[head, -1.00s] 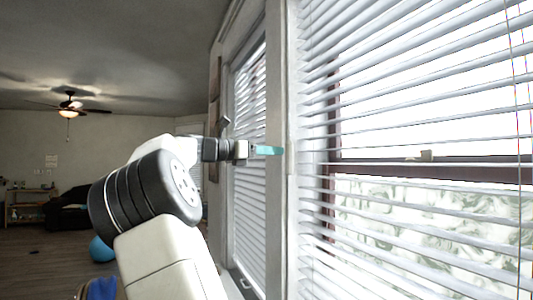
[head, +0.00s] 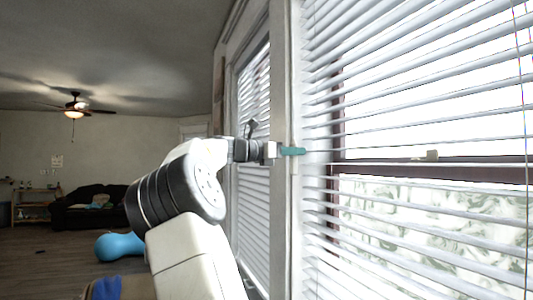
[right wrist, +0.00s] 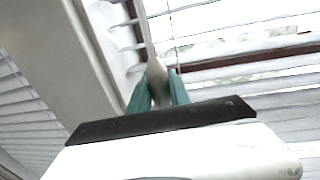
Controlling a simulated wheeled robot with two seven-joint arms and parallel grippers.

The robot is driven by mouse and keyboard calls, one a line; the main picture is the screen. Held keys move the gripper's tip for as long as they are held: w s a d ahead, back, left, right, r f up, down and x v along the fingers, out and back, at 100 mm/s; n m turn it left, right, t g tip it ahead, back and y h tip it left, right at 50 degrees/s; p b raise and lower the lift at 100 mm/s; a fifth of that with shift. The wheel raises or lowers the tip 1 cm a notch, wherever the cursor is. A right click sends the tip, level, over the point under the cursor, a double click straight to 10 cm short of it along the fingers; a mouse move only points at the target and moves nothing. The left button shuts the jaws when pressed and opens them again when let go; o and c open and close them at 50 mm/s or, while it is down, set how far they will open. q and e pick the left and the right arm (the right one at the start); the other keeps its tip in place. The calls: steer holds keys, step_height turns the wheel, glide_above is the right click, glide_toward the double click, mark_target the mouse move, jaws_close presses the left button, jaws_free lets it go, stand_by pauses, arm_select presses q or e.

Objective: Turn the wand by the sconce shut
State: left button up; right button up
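My right gripper (head: 292,151) has teal fingertips and reaches the near edge of the large white blind (head: 420,215), in front of the window frame post. In the right wrist view its two fingers (right wrist: 158,95) stand close on either side of a pale, slim wand (right wrist: 155,72), which thickens between them and runs up in front of the slats. The fingers appear to press on it from both sides. The blind's slats are tilted with gaps, and bright outdoors shows between them. No sconce and no left gripper are in view.
The window post (head: 284,90) stands close beside the right gripper. A second blind (head: 253,215) hangs beyond it. Across the room are a dark sofa (head: 75,214), a blue ball-like object (head: 118,246) and a ceiling fan (head: 74,106). The floor between is mostly open.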

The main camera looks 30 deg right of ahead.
jaws_close()
steer(key=shift+n+t, duration=0.3)
steer(key=shift+t, duration=0.1)
steer(key=n+t+y, duration=0.1)
steer(key=n+t, duration=0.1)
steer(key=t, duration=0.2)
steer(key=n+t+y, duration=0.1)
steer(key=n+t, duration=0.2)
steer(key=shift+w+a+f+t, duration=0.1)
steer(key=shift+a+f+t, duration=0.05)
steer(key=shift+t, duration=0.25)
steer(key=shift+n+t+y, duration=1.6)
steer(key=shift+t, duration=0.3)
steer(key=shift+n+t+y, duration=0.5)
steer(key=shift+y, duration=0.1)
steer(key=n+t+y, duration=0.2)
steer(key=y, duration=0.1)
steer(key=shift+d+n, duration=0.25)
steer(key=shift+n, duration=0.05)
steer(key=shift+a+n+t+y, duration=0.1)
steer(key=shift+n+t+y, duration=0.4)
steer(key=shift+n+y, duration=0.6)
steer(key=shift+a+n+t+y, duration=0.1)
steer(key=shift+n+t+y, duration=0.45)
steer(key=shift+y, duration=1.05)
steer(key=shift+r+n+y, duration=0.2)
steer(key=shift+n+y, duration=0.05)
steer(key=shift+y, duration=0.05)
